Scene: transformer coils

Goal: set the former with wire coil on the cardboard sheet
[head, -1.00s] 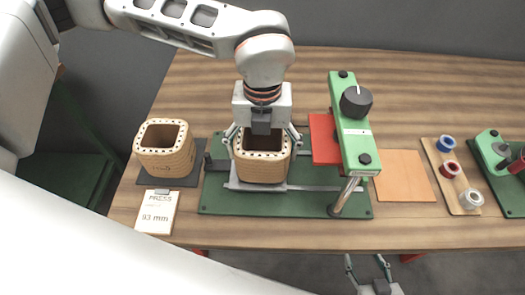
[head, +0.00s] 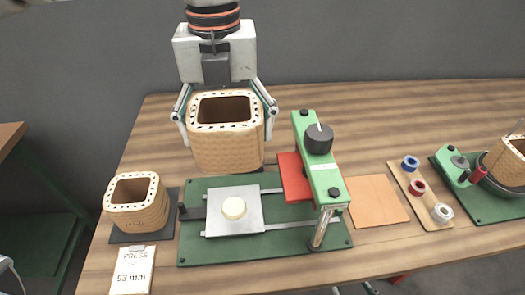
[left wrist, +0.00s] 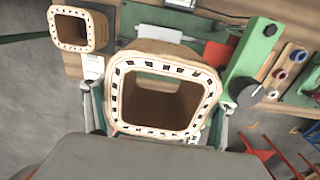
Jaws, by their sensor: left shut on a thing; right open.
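A tan, square former (head: 226,145) with rounded corners and a dotted rim hangs above the wooden table, behind the green press base. Its sides look banded; I cannot clearly make out the wire. My left gripper (head: 224,110) is shut on it, one finger at each side. In the left wrist view the former (left wrist: 163,133) sits between the fingers, open end facing the camera. The tan cardboard sheet (head: 372,201) lies flat and bare, right of the press. Only the tip of my right gripper (head: 356,289) shows at the bottom edge; it is open.
The press's green arm (head: 325,170) and red block (head: 295,178) stand between the held former and sheet. A second former (head: 137,205) stands at left by a 93 mm card (head: 132,272). Several spools stand on a board (head: 428,207); another former (head: 508,160) is far right.

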